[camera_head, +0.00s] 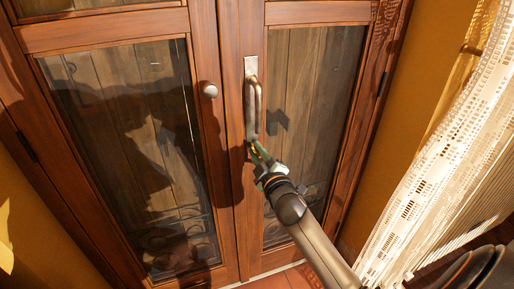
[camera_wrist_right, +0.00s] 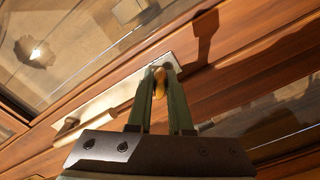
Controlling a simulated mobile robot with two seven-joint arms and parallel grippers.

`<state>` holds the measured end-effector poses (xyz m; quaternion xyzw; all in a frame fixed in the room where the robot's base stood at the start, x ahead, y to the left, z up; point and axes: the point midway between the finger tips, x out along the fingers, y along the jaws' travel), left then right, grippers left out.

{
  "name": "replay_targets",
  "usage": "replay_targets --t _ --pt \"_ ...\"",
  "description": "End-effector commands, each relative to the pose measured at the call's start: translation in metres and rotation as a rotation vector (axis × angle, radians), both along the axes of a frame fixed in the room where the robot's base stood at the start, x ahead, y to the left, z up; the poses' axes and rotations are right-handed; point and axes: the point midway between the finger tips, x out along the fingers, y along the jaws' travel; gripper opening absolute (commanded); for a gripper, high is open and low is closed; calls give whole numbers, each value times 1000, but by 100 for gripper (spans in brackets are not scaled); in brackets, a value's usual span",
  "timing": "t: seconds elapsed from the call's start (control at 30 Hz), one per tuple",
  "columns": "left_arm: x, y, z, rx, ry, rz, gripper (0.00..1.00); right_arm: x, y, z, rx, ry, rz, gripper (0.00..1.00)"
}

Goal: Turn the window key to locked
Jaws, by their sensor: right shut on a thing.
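The window key (camera_wrist_right: 160,82) is a small brass piece at one end of a long metal plate (camera_wrist_right: 100,106) in the right wrist view. My right gripper (camera_wrist_right: 159,74) is shut on the key, with one green finger on each side of it. In the head view, my right gripper (camera_head: 257,152) reaches in from the lower right to the lower end of the plate. The key is mostly hidden there by the fingers. My left gripper is in neither view.
A metal pull handle (camera_head: 256,105) stands out from the plate just above my right gripper. A round knob (camera_head: 210,90) sits on the left wooden leaf. Glass panes (camera_head: 135,150) flank the middle stiles. A white lace curtain (camera_head: 440,150) hangs at the right.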

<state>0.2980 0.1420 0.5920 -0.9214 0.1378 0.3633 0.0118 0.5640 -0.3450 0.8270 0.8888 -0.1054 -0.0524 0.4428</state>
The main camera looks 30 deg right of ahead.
Motion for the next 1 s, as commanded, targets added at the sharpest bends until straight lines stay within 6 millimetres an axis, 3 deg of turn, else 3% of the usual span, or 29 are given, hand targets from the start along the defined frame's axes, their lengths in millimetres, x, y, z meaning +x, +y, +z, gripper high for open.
replay_targets --t 0.63,1.0 --pt "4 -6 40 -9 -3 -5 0 0 0 3 593 -140 -1 0" --pt "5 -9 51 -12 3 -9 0 0 0 2 828 -199 0 0"
